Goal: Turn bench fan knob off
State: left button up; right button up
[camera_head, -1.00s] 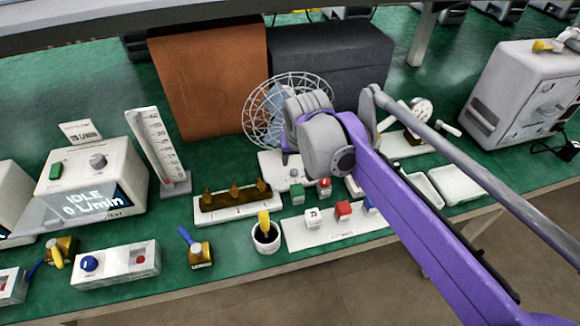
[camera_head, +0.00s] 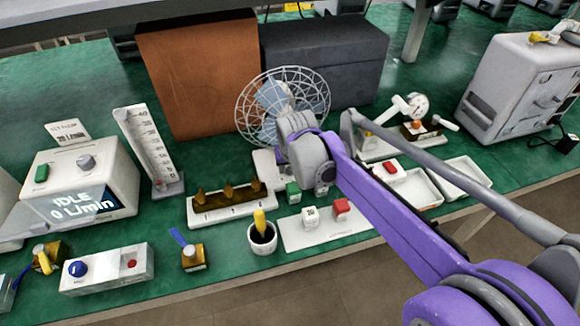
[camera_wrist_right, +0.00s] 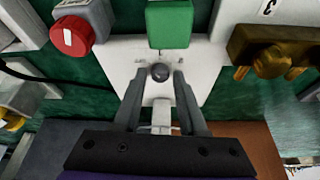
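The bench fan (camera_head: 268,108) stands on the green bench, with a wire cage and a white base (camera_head: 263,160). In the right wrist view, its base plate (camera_wrist_right: 205,62) carries a dark round knob (camera_wrist_right: 160,72) with small markings beside it. My right gripper (camera_wrist_right: 159,74) is over the base, its two fingers apart on either side of the knob. A narrow gap seems to show at each side; contact is unclear. In the head view, my right wrist and purple arm cover the knob and fingertips. My left gripper is in neither view.
A green block (camera_wrist_right: 170,24) sits close beyond the fingertips, and a red-knobbed block (camera_wrist_right: 72,36) to the left. A brass-fitted strip (camera_head: 232,211), a cup (camera_head: 262,239) and a white plate with blocks (camera_head: 330,236) crowd the bench front. A brown panel (camera_head: 200,75) stands behind.

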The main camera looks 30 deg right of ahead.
grip_shut()
jog(key=shift+d+r+n+y+p, duration=0.15)
jog(key=shift+n+y+p, duration=0.15)
jog(key=shift+n+p, duration=0.5)
jog(key=shift+n+y+p, duration=0.3)
jog(key=shift+n+p, duration=0.05)
jog(key=shift+n, duration=0.55)
jog(key=shift+n+y, duration=0.3)
jog(key=shift+n, duration=0.3)
jog(key=shift+o, duration=1.7)
grip_release()
jog(key=p+v, duration=0.2)
jog(key=v, duration=0.8)
jog(key=shift+s+r+p, duration=0.2)
jog(key=shift+s+p, duration=0.1)
